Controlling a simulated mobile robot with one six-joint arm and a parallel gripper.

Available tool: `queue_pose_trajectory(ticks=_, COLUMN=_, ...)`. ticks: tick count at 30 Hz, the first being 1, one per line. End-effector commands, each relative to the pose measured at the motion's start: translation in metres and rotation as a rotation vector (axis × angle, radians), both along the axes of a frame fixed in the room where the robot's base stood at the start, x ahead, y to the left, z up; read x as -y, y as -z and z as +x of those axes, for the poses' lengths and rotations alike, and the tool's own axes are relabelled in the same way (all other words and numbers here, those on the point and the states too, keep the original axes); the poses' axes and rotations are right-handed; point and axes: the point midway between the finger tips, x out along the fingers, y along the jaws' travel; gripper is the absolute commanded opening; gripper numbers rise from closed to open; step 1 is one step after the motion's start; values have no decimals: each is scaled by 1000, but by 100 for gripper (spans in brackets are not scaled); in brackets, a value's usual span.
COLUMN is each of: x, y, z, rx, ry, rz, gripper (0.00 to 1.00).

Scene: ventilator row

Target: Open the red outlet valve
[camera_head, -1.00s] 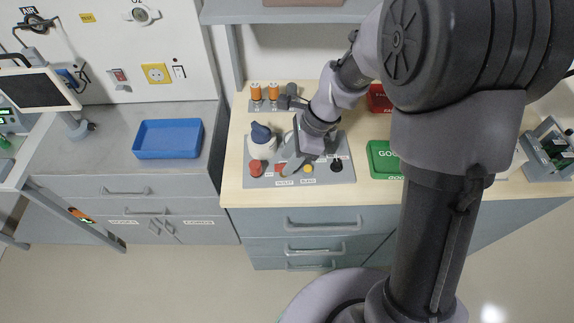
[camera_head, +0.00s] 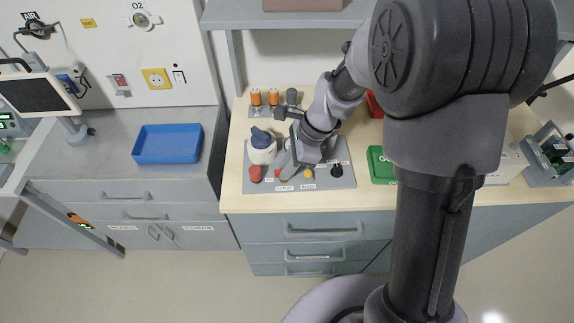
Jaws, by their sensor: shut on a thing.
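The red outlet valve (camera_head: 280,175) sits on a grey panel (camera_head: 318,184) on the wooden counter, above a label that reads OUTLET. Only a small red part of it shows; my gripper hides the rest. My gripper (camera_head: 284,168) reaches down from the upper right and is shut on the valve's handle. The fingertips are small and partly hidden by the wrist, so the exact grip is hard to see.
On the panel, a red knob (camera_head: 256,174) and a white bottle with a blue top (camera_head: 262,147) stand to the left. A yellow knob (camera_head: 308,174) and a black knob (camera_head: 337,171) stand to the right. A green box (camera_head: 381,165) is farther right.

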Motion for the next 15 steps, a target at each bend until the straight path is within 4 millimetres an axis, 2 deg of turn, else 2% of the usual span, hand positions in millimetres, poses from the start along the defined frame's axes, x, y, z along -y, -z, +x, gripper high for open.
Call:
queue_pose_trajectory(ticks=8, x=0, y=-3, z=1, rx=-3, ry=-163, rz=1, gripper=0)
queue_pose_trajectory(ticks=15, x=-1, y=-4, z=3, rx=-2, ry=-390, rz=0, gripper=0)
